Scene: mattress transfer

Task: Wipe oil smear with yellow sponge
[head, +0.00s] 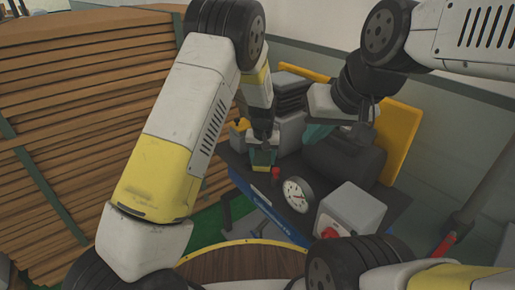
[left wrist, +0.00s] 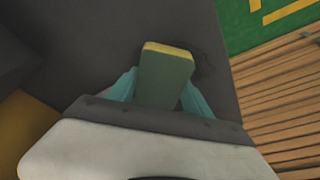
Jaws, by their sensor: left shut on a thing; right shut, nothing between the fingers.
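The sponge (head: 263,159), green with a yellow layer, is at the left end of the dark worktop (head: 257,183). My left gripper (head: 263,143) is shut on it from above. In the left wrist view the sponge (left wrist: 165,78) stands out between the two teal fingers, its yellow edge at the far end. A faint dark smear (left wrist: 204,62) shows on the grey surface just right of the sponge. I cannot tell whether the sponge touches the surface. My right gripper (head: 363,134) is shut and empty above the back of the worktop, by a dark rounded case.
A red cap-like item (head: 275,173), a round white gauge (head: 298,194) and a grey box with a red knob (head: 352,208) stand right of the sponge. A yellow panel (head: 398,138) leans behind. Stacked wood (head: 80,120) fills the left.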

